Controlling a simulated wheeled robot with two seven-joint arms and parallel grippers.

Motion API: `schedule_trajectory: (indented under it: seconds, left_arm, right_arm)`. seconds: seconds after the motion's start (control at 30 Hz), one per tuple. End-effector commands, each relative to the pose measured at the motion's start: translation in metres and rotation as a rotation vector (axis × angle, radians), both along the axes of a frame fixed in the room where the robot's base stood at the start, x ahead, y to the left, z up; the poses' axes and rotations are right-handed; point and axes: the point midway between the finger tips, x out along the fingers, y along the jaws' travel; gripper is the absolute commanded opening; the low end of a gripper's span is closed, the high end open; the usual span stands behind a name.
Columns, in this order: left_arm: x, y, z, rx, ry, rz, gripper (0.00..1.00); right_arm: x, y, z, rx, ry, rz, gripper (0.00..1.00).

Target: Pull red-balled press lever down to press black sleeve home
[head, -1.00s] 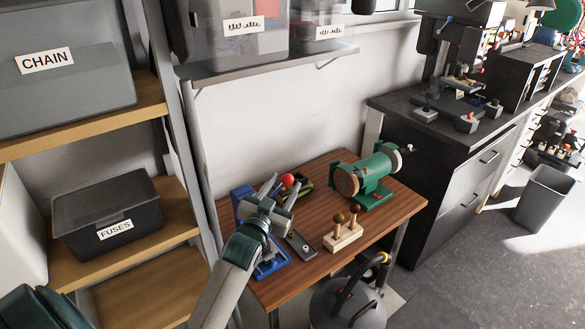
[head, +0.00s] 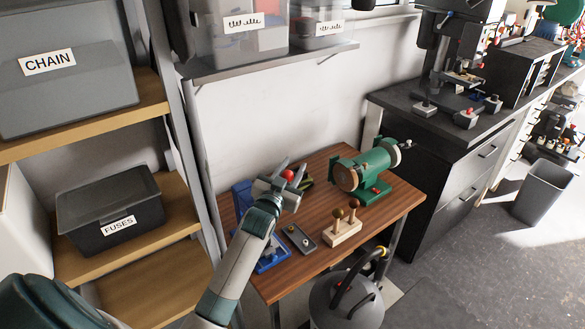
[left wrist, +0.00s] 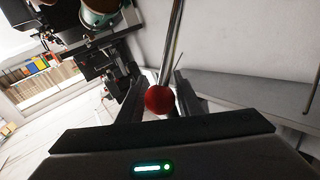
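The red ball (head: 287,175) of the press lever shows between the two fingers of my left gripper (head: 290,168). In the left wrist view the red ball (left wrist: 158,100) sits between the fingers, with the shiny lever rod (left wrist: 172,40) running up from it. The fingers look open around the ball, with little room each side; contact cannot be told. The blue press (head: 242,194) stands at the table's left end, partly hidden by my left arm. The black sleeve cannot be made out. My right gripper is not in view.
The wooden table (head: 335,262) also carries a green bench grinder (head: 372,170), a wooden block with knobbed pegs (head: 343,232) and a grey plate (head: 299,238). A shelf rack with a FUSES bin (head: 110,210) stands at left. A grey canister (head: 345,302) stands in front.

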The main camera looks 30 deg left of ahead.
Motion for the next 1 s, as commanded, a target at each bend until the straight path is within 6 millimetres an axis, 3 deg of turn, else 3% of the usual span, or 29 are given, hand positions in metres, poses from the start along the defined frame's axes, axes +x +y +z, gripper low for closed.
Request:
schedule_trajectory:
  seconds: [0.03, 0.1, 0.13, 0.57, 1.0]
  left_arm:
    - [0.000, 0.000, 0.000, 0.000, 0.000, 0.000, 0.20]
    - [0.000, 0.000, 0.000, 0.000, 0.000, 0.000, 0.03]
    - [0.000, 0.000, 0.000, 0.000, 0.000, 0.000, 0.00]
    - [-0.003, -0.007, -0.008, 0.039, -0.017, -0.001, 0.00]
    - [-0.015, -0.036, -0.036, 0.246, -0.103, -0.001, 0.00]
  right_arm:
    - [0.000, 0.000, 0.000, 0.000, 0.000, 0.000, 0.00]
    - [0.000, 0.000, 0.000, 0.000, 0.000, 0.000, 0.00]
    - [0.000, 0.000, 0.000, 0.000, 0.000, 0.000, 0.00]
    - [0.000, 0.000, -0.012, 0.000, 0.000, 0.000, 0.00]
    - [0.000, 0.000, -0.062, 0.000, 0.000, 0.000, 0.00]
